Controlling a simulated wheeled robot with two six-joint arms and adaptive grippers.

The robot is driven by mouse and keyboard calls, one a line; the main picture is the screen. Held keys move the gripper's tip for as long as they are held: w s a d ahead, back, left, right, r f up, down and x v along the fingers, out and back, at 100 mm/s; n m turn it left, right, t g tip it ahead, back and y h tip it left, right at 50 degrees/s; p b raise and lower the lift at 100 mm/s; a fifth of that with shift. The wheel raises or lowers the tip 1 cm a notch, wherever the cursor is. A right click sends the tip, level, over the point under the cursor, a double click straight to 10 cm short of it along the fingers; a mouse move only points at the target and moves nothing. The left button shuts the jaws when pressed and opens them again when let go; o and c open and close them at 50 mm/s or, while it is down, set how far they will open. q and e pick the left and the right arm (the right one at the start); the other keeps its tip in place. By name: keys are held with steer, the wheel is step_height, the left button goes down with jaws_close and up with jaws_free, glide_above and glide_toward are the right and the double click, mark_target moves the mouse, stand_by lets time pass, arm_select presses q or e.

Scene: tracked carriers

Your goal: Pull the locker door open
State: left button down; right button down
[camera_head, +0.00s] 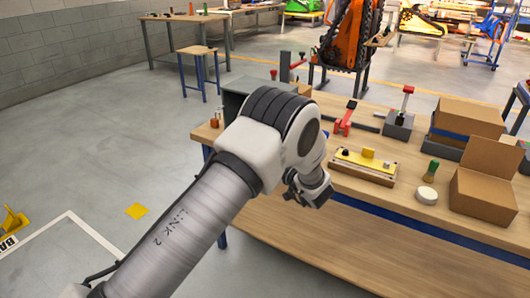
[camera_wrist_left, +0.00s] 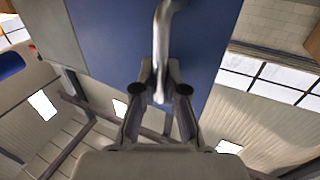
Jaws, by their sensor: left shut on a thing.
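The blue locker door (camera_wrist_left: 105,30) fills the upper middle of the left wrist view, with a silver bar handle (camera_wrist_left: 162,30) running down its face. My left gripper (camera_wrist_left: 160,88) is shut on the lower part of this handle, one finger on each side. A grey box-like body (camera_head: 240,98), which looks like the locker, shows partly behind the arm. My right gripper is in neither view.
The floor at left is mostly free.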

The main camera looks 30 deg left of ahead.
arm_select(q)
steer(key=c, duration=1.2)
jaws_free()
steer(key=v, duration=0.7)
steer(key=shift+d, duration=0.2)
